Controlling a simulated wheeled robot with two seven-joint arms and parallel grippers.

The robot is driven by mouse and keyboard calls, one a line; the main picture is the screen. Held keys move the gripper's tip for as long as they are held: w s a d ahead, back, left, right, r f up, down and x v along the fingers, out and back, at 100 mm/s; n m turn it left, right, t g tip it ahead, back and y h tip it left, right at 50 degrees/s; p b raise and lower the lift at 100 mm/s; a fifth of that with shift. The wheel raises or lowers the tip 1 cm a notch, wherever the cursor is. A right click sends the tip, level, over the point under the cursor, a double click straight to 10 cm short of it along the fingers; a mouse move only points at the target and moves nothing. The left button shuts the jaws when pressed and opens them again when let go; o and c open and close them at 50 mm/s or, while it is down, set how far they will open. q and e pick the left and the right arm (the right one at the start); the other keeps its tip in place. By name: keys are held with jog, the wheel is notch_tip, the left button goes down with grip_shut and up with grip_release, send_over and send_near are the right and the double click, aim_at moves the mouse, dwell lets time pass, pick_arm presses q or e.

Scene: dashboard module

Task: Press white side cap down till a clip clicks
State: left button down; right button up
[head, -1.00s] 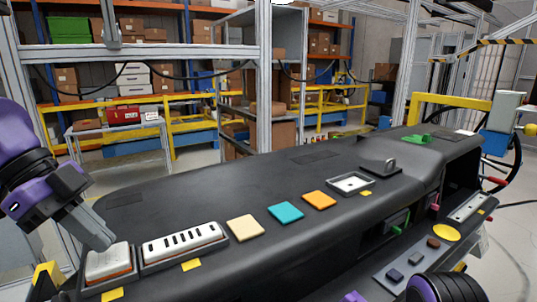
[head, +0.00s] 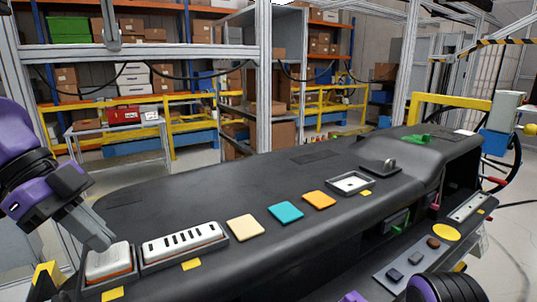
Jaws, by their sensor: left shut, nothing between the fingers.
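The white side cap (head: 108,262) sits in a dark frame at the left end of the black dashboard (head: 270,190). An orange-red strip shows along its lower edge. My left gripper (head: 104,243) is shut and empty, its fingertips at the cap's far top edge, apparently touching it. The clips are hidden, and I cannot tell how far down the cap sits. My right arm shows only as a purple and black part at the bottom right; its fingers are not in view.
A white slotted panel (head: 183,241) lies right of the cap, then cream (head: 245,228), teal (head: 286,212) and orange (head: 319,200) squares. A yellow block (head: 47,273) stands left of the cap.

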pick_arm(q)
jog(key=shift+f+b, duration=0.75)
jog(key=shift+f, duration=0.1)
dwell(1.0)
jog(key=shift+f+b, duration=0.15)
jog(key=shift+b, duration=0.3)
dwell(1.1)
dwell(0.4)
notch_tip(320, 180, up, 8)
jog(key=p, duration=0.5)
jog(key=shift+p, duration=0.4)
